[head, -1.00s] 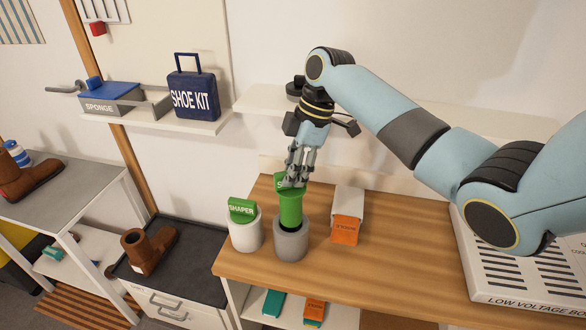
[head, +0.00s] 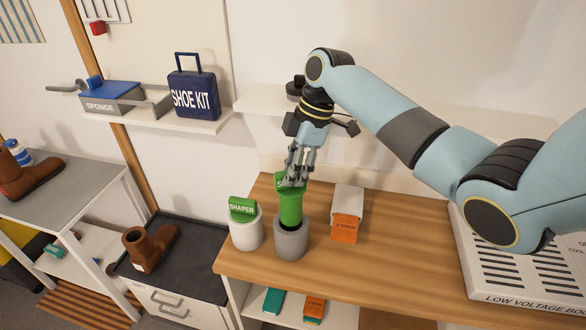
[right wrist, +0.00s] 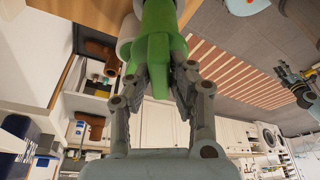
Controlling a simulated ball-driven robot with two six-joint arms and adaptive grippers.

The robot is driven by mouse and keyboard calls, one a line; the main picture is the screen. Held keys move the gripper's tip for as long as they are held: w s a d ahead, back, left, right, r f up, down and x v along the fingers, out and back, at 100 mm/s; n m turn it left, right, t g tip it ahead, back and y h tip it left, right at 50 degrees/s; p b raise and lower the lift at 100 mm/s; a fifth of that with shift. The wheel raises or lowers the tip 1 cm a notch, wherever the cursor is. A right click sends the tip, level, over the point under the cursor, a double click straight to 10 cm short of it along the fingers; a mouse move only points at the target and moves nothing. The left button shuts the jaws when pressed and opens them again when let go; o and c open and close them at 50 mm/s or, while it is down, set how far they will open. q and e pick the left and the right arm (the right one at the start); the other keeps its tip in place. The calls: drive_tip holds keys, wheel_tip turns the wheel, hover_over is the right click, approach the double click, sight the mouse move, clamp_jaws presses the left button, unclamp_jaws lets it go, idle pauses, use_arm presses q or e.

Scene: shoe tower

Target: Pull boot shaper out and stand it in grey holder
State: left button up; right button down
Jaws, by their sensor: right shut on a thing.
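A green boot shaper (head: 291,207) stands upright with its lower end inside the grey holder (head: 291,243) on the wooden bench. My right gripper (head: 293,183) is shut on the shaper's top handle from above. In the right wrist view the green shaper (right wrist: 158,45) sits between both fingers. A second green shaper (head: 242,208), labelled SHAPER, sits in the white holder (head: 246,234) just left of the grey one. A brown boot (head: 149,248) stands on the dark cabinet top at lower left, with nothing visible in it. My left gripper is not in the head view.
An orange-and-white box (head: 346,228) lies right of the grey holder. A low voltage box (head: 510,262) stands at the bench's right. A shelf above holds the blue shoe kit (head: 192,95) and sponge box (head: 110,100). Bare bench (head: 410,245) lies between.

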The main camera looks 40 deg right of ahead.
sight(293, 208)
drive_tip(key=shift+p, duration=0.35)
idle(0.3)
drive_tip(key=shift+f+b, duration=3.6)
drive_tip(key=shift+f, duration=1.95)
drive_tip(key=c, duration=1.1)
unclamp_jaws()
drive_tip(key=v, duration=1.2)
